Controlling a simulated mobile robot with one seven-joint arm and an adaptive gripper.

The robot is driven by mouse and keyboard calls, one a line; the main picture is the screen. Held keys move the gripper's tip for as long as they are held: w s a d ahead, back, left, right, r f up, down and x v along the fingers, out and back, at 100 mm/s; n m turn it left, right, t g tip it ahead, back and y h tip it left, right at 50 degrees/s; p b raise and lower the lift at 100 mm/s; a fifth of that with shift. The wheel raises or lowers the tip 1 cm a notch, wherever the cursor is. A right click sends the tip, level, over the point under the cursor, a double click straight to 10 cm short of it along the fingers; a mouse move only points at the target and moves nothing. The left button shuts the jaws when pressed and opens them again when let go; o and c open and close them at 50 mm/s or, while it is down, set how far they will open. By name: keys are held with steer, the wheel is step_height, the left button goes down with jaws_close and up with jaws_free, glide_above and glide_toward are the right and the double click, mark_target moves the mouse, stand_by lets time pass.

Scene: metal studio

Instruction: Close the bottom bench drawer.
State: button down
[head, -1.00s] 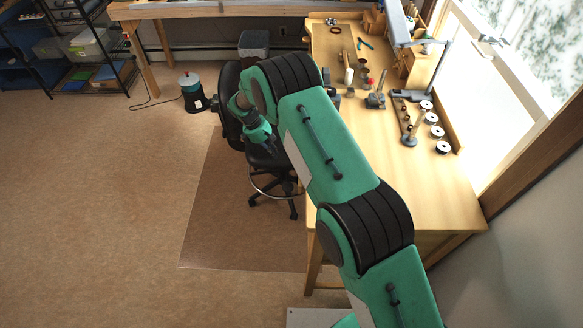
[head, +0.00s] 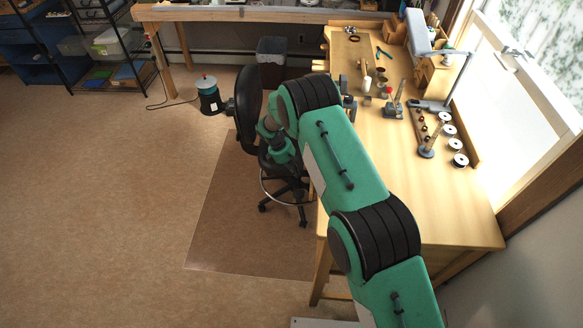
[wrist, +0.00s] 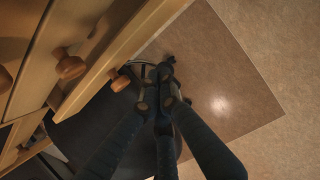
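In the wrist view, wooden drawer fronts with round knobs fill the left side. One drawer (wrist: 140,45) stands pulled out, its dark inside showing behind its front board, with a knob (wrist: 120,78) on its outer face. Another knob (wrist: 68,63) is on a front further left. My gripper (wrist: 165,78) is shut and empty, just to the right of the pulled-out drawer's knob, apart from it as far as I can tell. In the head view, the bench (head: 440,195) hides its drawers, and my arm hides the gripper's fingertips.
A dark canister (head: 209,95) stands on the floor. Tools and spools (head: 458,160) lie on the bench top. Open floor lies left.

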steer(key=shift+d, duration=2)
steer(key=shift+r, duration=0.1)
steer(key=d, duration=0.2)
steer(key=shift+d, duration=0.3)
